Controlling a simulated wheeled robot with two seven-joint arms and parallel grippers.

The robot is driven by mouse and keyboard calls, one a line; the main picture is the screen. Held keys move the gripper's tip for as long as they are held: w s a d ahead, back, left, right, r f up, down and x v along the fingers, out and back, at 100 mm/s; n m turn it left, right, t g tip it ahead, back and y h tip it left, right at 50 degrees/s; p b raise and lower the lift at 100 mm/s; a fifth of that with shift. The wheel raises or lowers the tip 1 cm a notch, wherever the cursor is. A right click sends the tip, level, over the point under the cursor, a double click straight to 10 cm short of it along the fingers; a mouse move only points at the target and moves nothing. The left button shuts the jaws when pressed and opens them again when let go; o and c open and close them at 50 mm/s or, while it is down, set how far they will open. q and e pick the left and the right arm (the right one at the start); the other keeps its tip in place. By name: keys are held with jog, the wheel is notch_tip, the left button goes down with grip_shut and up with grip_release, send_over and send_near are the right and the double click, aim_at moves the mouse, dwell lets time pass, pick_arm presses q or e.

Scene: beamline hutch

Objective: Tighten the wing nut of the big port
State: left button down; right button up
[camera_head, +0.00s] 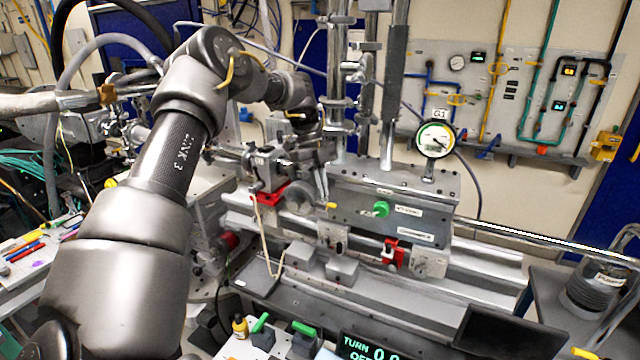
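My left arm comes in from the lower left, bends over at the top and ends at my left gripper (308,150). The gripper is small and dark among the grey metal fittings left of the grey chamber box (395,205). Its fingers blend with the fittings, so I cannot tell whether they are open or shut. I cannot pick out the wing nut or the big port clearly; a clamp-like fitting (266,172) sits beside the gripper. My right gripper is not in view.
The box carries a green knob (381,209) and a dial gauge (435,138) marked G1. Vertical pipes (394,95) stand behind. A display (368,347) reading "TURN" and green-handled tools (261,322) are in front. A dark tray (508,332) lies at lower right.

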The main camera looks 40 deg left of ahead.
pick_arm(q)
jog(key=shift+w+r+m, duration=0.1)
jog(key=shift+m, duration=0.5)
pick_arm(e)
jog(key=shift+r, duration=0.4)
pick_arm(q)
jog(key=shift+p, duration=0.3)
jog(key=c, duration=2.1)
grip_release()
jog(key=shift+o, duration=0.9)
jog(key=shift+d+g, duration=0.1)
jog(key=shift+g, duration=0.2)
